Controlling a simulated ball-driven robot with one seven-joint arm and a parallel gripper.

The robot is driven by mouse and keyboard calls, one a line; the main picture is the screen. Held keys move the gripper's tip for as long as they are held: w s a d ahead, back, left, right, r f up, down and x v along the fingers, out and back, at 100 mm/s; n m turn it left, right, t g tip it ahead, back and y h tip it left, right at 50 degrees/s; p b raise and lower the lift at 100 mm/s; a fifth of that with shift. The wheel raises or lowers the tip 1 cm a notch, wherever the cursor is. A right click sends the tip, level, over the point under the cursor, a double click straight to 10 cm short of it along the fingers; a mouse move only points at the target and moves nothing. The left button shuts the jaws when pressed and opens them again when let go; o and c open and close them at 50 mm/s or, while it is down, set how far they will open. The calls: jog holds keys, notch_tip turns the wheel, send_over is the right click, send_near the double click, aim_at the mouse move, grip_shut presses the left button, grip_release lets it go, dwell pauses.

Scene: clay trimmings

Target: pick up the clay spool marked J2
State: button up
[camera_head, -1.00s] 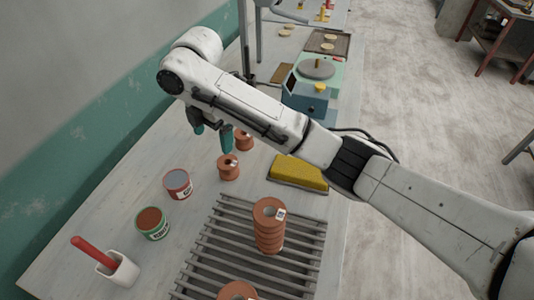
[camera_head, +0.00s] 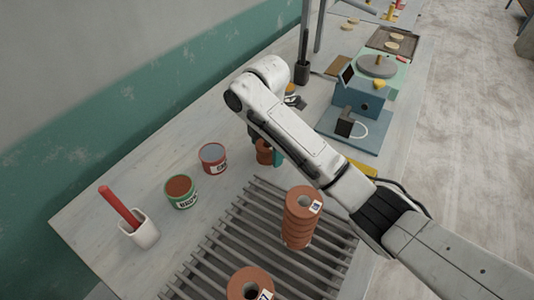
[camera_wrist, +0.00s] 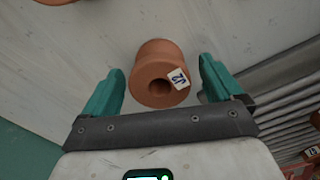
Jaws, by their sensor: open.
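The clay spool marked J2 (camera_wrist: 158,62) is a terracotta cylinder with a dark centre hole and a white label. In the wrist view it lies between the two teal fingers of my gripper (camera_wrist: 160,70), with a gap on both sides. My gripper is open and holds nothing. In the head view a spool (camera_head: 263,156), seemingly the same one, stands on the bench, partly hidden by my gripper (camera_head: 265,148) and arm.
A slatted rack (camera_head: 225,245) carries a stack of spools (camera_head: 299,225) and another spool (camera_head: 250,284). Two tins, one red (camera_head: 213,158) and one green (camera_head: 181,192), stand left of my gripper.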

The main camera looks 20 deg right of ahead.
jog(key=shift+f, duration=0.55)
jog(key=c, duration=1.2)
jog(key=shift+c, duration=0.4)
jog(key=shift+r, duration=0.15)
